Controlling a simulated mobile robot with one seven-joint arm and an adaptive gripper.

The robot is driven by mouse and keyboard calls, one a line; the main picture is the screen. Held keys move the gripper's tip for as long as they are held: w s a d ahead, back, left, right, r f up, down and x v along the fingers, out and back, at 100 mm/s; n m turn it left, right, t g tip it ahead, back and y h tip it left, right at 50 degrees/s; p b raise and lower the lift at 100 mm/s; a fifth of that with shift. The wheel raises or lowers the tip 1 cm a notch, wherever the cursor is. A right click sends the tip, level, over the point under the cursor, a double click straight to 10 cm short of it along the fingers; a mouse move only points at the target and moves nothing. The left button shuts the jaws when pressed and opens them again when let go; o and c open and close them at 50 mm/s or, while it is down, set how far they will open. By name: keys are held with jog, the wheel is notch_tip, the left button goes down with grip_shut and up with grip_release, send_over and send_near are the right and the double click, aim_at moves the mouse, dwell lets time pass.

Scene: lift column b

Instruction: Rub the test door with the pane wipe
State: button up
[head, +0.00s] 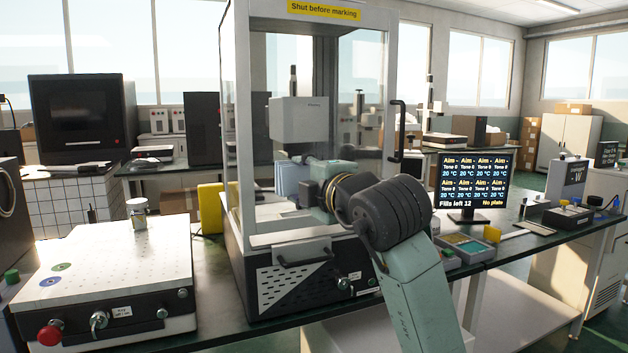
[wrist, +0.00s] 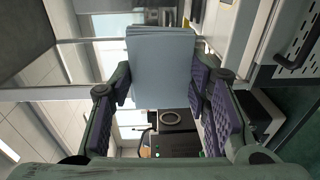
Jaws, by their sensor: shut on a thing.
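The pane wipe (head: 292,178) is a folded pale blue cloth pad. In the wrist view the wipe (wrist: 162,68) stands between the two purple-padded fingers of my gripper (wrist: 160,92), which is shut on it. In the head view my gripper (head: 318,186) points left, at the lower front of the tall enclosure. The test door appears to be the enclosure's clear framed front; its right upright (head: 390,70) carries a black handle (head: 398,130). I cannot tell whether the wipe touches the pane, or whether the door is fully shut.
A white marking head (head: 298,119) is inside the enclosure. A perforated plate unit (head: 110,272) with a red knob stands at left, a jar (head: 138,212) on it. A yellow block (head: 211,208) stands beside the enclosure. A screen (head: 474,182) and small trays are at right.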

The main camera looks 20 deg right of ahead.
jog(key=shift+m+t+h, duration=0.3)
jog(key=shift+m+h, duration=0.1)
jog(key=shift+h, duration=0.2)
jog(key=shift+w+d+r+p, duration=0.2)
jog(key=shift+w+d, duration=0.3)
jog(key=shift+w, duration=0.25)
jog(key=shift+w+d+r+p, duration=0.1)
jog(key=shift+w+d+r, duration=0.1)
jog(key=shift+w+d, duration=0.45)
jog(key=shift+w+d+r+p, duration=0.2)
jog(key=shift+w+d, duration=0.1)
jog(key=shift+w, duration=0.6)
jog(key=shift+w, duration=1)
jog(key=shift+d+p, duration=0.1)
jog(key=shift+p, duration=0.2)
